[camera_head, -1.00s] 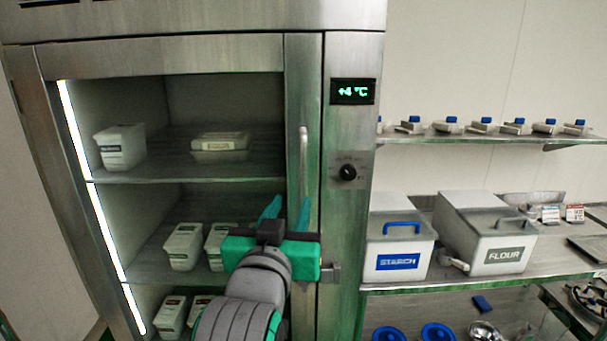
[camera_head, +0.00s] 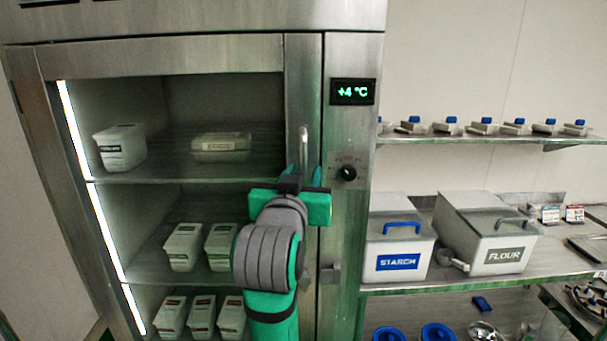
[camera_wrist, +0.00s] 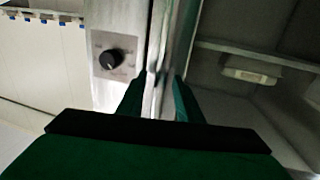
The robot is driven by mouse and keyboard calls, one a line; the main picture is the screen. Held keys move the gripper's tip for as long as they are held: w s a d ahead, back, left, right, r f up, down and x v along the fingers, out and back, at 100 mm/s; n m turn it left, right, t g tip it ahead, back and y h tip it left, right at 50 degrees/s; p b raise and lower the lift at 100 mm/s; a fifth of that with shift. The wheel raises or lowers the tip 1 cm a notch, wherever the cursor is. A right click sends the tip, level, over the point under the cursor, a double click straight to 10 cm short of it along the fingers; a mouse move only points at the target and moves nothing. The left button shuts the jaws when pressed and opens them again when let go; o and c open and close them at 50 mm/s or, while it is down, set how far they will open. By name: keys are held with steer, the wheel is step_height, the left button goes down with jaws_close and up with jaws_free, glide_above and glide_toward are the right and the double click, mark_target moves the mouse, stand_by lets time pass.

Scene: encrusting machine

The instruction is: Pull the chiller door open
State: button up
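The chiller door (camera_head: 303,80) is a glass door in a steel frame and looks closed. Its upright bar handle (camera_head: 304,145) is on the right side of the frame; the lower part is hidden by my gripper. My gripper (camera_head: 304,178) is at the handle's height, in front of the door. In the wrist view, the handle (camera_wrist: 152,85) runs between the two green fingers of my gripper (camera_wrist: 157,98). The fingers stand apart, one on each side of it, with a visible gap. I cannot tell whether either finger touches the handle.
A dark knob (camera_head: 348,172) and a temperature display (camera_head: 353,92) are on the steel post right of the door. White tubs (camera_head: 120,148) stand on the chiller shelves. Starch (camera_head: 398,250) and flour (camera_head: 490,240) bins stand on the right counter.

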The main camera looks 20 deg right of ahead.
steer(key=shift+w+d, duration=0.15)
steer(key=shift+w, duration=0.15)
jaws_close()
